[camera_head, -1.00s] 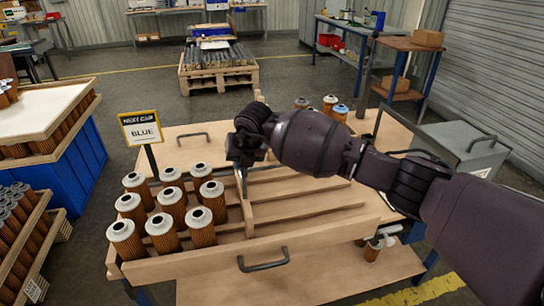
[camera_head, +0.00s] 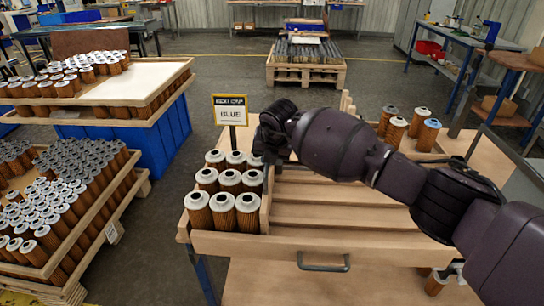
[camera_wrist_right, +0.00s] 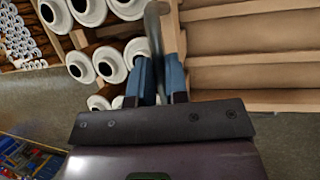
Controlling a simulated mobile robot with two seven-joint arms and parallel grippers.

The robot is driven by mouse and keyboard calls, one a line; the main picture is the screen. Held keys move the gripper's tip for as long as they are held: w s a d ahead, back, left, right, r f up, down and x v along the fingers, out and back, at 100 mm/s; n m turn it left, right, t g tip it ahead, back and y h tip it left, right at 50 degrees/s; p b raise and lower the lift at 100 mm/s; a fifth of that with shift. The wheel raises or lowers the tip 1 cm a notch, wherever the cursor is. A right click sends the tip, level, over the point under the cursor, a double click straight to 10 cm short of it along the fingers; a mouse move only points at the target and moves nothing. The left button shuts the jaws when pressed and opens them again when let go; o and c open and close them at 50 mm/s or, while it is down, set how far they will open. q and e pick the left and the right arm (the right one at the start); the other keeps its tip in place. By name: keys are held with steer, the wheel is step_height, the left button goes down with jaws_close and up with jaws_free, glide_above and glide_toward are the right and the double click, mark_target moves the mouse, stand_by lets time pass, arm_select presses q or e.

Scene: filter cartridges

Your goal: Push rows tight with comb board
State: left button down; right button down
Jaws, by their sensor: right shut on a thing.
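Several brown filter cartridges with white caps (camera_head: 228,181) stand upright in rows at the left end of the wooden tray (camera_head: 240,244). They sit close together. The comb board (camera_head: 265,208) stands upright across the tray, along the right side of the cartridges. My right gripper (camera_head: 271,165) is over the board; in the right wrist view its blue fingers (camera_wrist_right: 160,75) are shut on the board's grey handle (camera_wrist_right: 155,30). Cartridge caps (camera_wrist_right: 135,50) lie just left of the fingers there. Contact between board and cartridges is hard to tell. My left gripper is not in view.
Empty wooden channels (camera_head: 340,215) fill the tray right of the board. Several cartridges (camera_head: 396,133), one blue-capped, stand at the back right. Crates of cartridges (camera_head: 60,215) are at the left.

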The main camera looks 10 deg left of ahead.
steer(key=c, duration=1.1)
jaws_free()
steer(key=shift+a, duration=0.1)
steer(key=shift+s+r, duration=0.1)
steer(key=shift+r, duration=0.45)
steer(key=shift+p+v, duration=1.4)
steer(key=shift+v, duration=3.55)
steer(key=shift+s+f, duration=0.1)
steer(key=shift+f, duration=0.05)
